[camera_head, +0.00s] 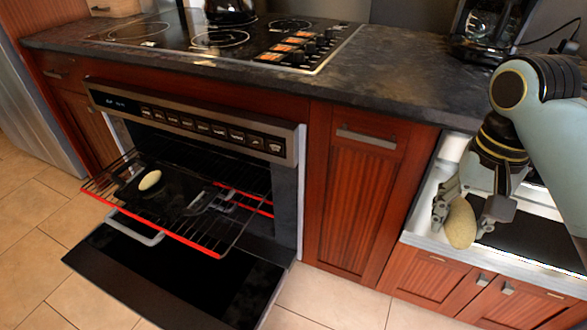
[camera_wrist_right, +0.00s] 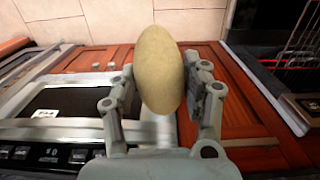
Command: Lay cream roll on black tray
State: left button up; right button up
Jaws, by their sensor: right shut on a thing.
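In the right wrist view the roll (camera_wrist_right: 159,70) stands upright between the two finger pads of the gripper (camera_wrist_right: 162,85). A dark, flat black tray (camera_head: 172,189) appears to lie on the pulled-out oven rack at the left, well away from the right gripper. A smaller pale oval roll (camera_head: 150,180) rests on it. My left gripper is not in view.
The oven door (camera_head: 175,275) is folded down below the red-edged rack (camera_head: 215,240). A grey metal piece (camera_head: 205,200) lies on the rack. The microwave drawer (camera_head: 535,250) is pulled out at the right. A wooden cabinet (camera_head: 355,200) stands between them, under the dark worktop (camera_head: 400,85).

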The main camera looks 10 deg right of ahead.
aim_at(177, 196)
jog(key=j+z, duration=0.1)
jog(key=j, duration=1.25)
jog(key=j+z, duration=0.15)
jog(key=j, duration=1.25)
jog(key=i+j, duration=0.15)
jog(key=j, duration=0.2)
jog(key=i+j, duration=0.2)
jog(key=i+j+z, duration=0.1)
jog(key=j, duration=0.35)
jog(key=i+j, duration=0.2)
jog(key=j, duration=0.15)
jog(key=i+j, duration=0.15)
jog(key=j, duration=0.2)
jog(key=i+j+z, duration=0.1)
jog(key=i, duration=0.25)
